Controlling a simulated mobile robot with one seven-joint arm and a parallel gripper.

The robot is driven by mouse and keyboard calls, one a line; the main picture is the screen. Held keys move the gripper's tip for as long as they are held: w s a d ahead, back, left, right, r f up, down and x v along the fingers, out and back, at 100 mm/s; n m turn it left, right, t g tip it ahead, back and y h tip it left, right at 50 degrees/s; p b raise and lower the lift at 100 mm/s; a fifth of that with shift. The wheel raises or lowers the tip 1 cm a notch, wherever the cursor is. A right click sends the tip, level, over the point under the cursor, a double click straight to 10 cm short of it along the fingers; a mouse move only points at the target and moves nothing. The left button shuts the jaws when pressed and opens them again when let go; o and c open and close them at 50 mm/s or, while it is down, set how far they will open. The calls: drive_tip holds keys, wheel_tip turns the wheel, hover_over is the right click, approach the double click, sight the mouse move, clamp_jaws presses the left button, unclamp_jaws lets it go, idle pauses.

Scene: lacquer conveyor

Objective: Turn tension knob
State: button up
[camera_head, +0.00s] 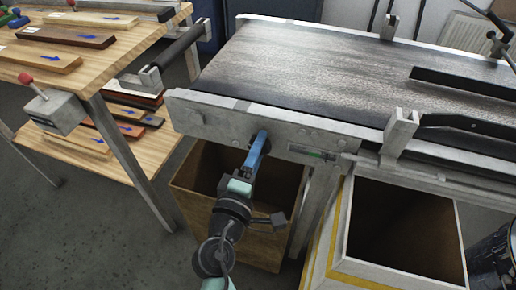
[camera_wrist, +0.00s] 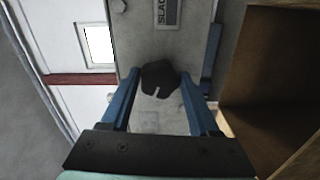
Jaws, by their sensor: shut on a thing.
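The tension knob (camera_wrist: 160,80) is a dark, faceted knob with a pale slot, on the conveyor's grey metal side plate. In the wrist view it sits between the two blue fingers of my gripper (camera_wrist: 164,98), which is shut on it. In the head view my gripper (camera_head: 261,139) meets the side plate (camera_head: 225,121) near the conveyor's left end, and its fingers hide the knob.
The conveyor belt (camera_head: 300,62) is empty in view. A small gauge with a green mark (camera_head: 312,153) is right of my gripper. Wooden box (camera_head: 190,190) stands below, a pale-rimmed bin (camera_head: 400,270) right. A wooden table (camera_head: 135,52) with blue-arrowed boards stands left.

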idle(0.3)
drive_tip(key=o, duration=1.4)
drive_tip(key=shift+c, duration=0.2)
drive_tip(key=v, duration=1.3)
drive_tip(key=shift+b, duration=0.45)
